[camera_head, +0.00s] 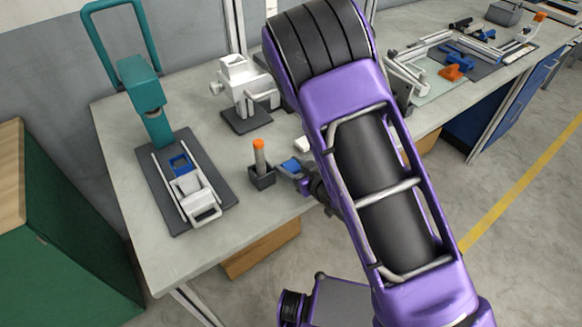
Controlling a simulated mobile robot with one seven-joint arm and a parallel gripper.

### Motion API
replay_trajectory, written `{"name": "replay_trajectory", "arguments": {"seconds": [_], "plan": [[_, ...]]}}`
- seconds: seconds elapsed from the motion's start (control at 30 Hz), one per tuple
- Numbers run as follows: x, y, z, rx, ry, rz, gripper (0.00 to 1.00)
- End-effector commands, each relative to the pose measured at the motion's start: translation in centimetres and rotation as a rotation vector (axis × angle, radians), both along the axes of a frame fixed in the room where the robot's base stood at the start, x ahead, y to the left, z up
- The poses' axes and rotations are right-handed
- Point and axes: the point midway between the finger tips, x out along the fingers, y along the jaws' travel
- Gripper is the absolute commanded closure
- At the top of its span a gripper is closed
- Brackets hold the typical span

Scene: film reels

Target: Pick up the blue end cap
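A small blue piece (291,165), which may be the blue end cap, shows on the table's front part, just left of my arm. My gripper (304,178) is right at it, at the table's front edge. My purple arm hides most of the gripper. I cannot tell whether the fingers touch the piece or are open or shut. Another blue piece (180,163), like a small square frame, sits at the back end of the white fixture (197,199) on a dark base plate.
A dark holder (262,178) with an orange-tipped grey rod stands just left of the gripper. A teal press (143,95) rises at the left, with a white device (240,88) behind. The grey table (125,175) is bare at its left edge.

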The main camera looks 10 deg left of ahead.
Motion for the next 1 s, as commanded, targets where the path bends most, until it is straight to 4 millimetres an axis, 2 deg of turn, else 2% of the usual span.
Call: {"name": "replay_trajectory", "arguments": {"seconds": [0.03, 0.2, 0.3, 0.67, 0.87, 1.0], "plan": [[0.0, 0.0, 0.0, 0.000, 0.000, 0.000, 0.56], [0.0, 0.0, 0.0, 0.000, 0.000, 0.000, 0.86], [0.0, 0.0, 0.0, 0.000, 0.000, 0.000, 1.00], [0.0, 0.0, 0.7, 0.002, -0.001, 0.000, 1.00], [0.0, 0.1, 2.9, 0.004, -0.003, 0.000, 1.00], [0.1, 0.0, 5.2, 0.003, -0.004, -0.002, 1.00]]}}
